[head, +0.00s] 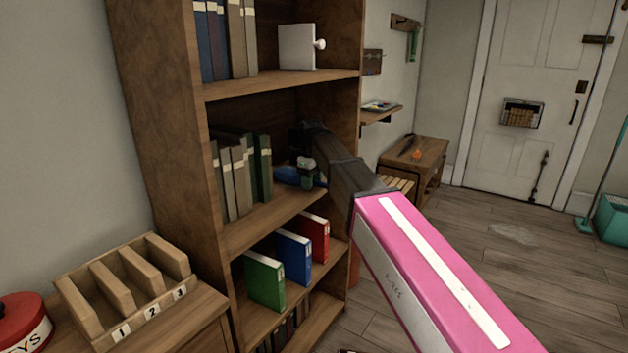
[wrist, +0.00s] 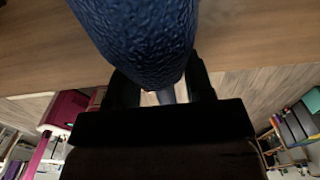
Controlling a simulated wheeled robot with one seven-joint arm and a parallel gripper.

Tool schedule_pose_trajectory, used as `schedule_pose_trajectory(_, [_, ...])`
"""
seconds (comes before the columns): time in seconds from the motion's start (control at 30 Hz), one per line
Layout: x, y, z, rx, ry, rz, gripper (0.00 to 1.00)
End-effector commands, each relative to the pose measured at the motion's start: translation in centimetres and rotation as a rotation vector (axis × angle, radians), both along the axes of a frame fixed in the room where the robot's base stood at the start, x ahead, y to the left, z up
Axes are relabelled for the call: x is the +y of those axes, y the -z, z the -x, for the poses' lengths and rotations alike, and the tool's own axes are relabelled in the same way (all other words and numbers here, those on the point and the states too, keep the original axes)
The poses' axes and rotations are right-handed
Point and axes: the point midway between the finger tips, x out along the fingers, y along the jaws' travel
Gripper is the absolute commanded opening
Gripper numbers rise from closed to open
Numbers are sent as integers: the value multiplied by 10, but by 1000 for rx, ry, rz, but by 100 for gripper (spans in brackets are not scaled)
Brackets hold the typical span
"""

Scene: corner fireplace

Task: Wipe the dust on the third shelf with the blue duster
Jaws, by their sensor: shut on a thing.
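My gripper (head: 305,168) reaches into the bookcase (head: 160,110), at the shelf board (head: 275,215) that bears grey-green books (head: 240,175). It is shut on the blue duster (head: 288,176), whose blue head points left, close above that board. In the wrist view the textured blue duster head (wrist: 140,38) fills the top middle, in front of a brown wooden board (wrist: 245,40). My fingers (wrist: 160,85) stand on both sides of the duster's handle. I cannot tell whether the head touches the board. I cannot make out dust there.
The shelf above holds dark books (head: 225,40) and a white box with a knob (head: 297,46). The shelf below holds green (head: 265,281), blue (head: 293,256) and red (head: 314,236) binders. The bookcase's right side panel stands close to my arm. Open floor (head: 500,260) lies to the right.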

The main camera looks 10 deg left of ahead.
Motion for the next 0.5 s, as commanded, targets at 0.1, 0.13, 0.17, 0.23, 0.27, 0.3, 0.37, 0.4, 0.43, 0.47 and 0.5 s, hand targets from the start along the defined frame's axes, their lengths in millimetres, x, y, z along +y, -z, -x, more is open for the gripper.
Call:
schedule_pose_trajectory(0.1, [1, 2, 8, 9, -3, 1, 26])
schedule_pose_trajectory(0.13, [2, 2, 9, 9, -4, 1, 26])
schedule_pose_trajectory(0.17, [3, 2, 11, 10, -4, 0, 26])
schedule_pose_trajectory(0.23, [4, 2, 17, 10, -4, 0, 26])
schedule_pose_trajectory(0.27, [5, 2, 19, 10, -4, 0, 26])
schedule_pose_trajectory(0.3, [7, 2, 22, 10, -4, 0, 26])
schedule_pose_trajectory(0.37, [9, 1, 26, 10, -4, 0, 26])
schedule_pose_trajectory(0.4, [10, 1, 29, 10, -4, 0, 26])
schedule_pose_trajectory(0.43, [11, 1, 31, 10, -4, 0, 26])
schedule_pose_trajectory(0.47, [11, 1, 33, 10, -4, 0, 26])
schedule_pose_trajectory(0.5, [12, 1, 34, 10, -4, 0, 26])
